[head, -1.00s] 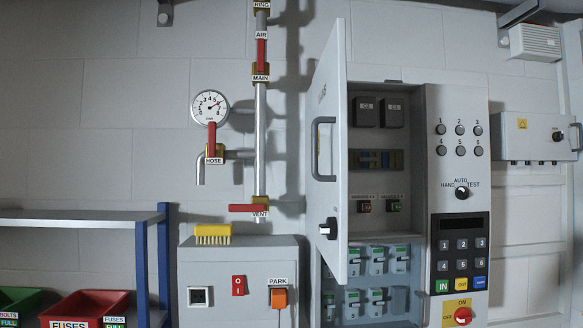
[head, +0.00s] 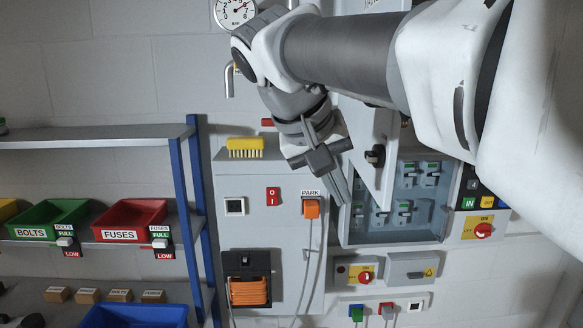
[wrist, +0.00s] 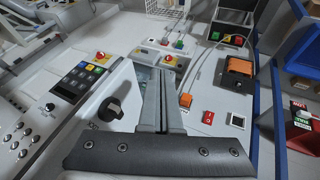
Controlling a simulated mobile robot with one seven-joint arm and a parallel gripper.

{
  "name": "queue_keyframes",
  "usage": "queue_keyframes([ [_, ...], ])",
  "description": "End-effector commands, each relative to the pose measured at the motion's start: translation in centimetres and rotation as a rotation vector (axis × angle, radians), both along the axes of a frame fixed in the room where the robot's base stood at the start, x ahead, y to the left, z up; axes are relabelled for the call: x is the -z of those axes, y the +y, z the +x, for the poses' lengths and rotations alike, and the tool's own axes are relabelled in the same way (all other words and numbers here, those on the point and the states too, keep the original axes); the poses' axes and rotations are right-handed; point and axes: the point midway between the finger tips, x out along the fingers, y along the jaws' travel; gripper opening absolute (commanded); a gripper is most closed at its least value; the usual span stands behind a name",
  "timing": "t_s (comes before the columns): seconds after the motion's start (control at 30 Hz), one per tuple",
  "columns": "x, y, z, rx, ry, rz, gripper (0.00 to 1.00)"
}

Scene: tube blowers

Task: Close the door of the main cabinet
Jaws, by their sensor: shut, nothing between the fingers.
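The white door (head: 378,160) of the main cabinet (head: 397,226) stands open, hinged edge toward the cabinet's left side hidden from clear view. Its black knob (head: 375,155) shows beside my gripper; in the wrist view the knob (wrist: 115,100) sits on the door face (wrist: 85,120) left of my fingers. My gripper (head: 341,192) is shut and empty, pointing down, just left of the door's outer face in the head view. In the wrist view my gripper (wrist: 161,82) lies close to the door; I cannot tell if it touches.
A grey box (head: 245,207) with a yellow brush (head: 245,148) on top is left of the cabinet. An orange plug (head: 311,209) and hanging cables are near my gripper. A shelf (head: 100,133) with bins stands at left. Small boxes (head: 412,267) are below the cabinet.

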Motion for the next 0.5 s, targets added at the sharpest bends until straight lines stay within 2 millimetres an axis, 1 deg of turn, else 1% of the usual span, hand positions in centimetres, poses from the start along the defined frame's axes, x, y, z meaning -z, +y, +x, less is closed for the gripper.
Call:
queue_keyframes([
  [0.03, -1.6, 0.8, 1.0, 0.014, -0.008, -0.014, 0.00],
  [0.1, -2.9, 1.5, 1.9, 0.039, -0.023, -0.031, 0.00],
  [0.23, -4.3, 2.2, 2.8, 0.071, -0.040, -0.049, 0.00],
  [0.37, -4.3, 2.2, 3.1, 0.083, -0.047, -0.053, 0.00],
  [0.5, -2.9, 1.3, 3.7, 0.084, -0.045, -0.054, 0.00],
])
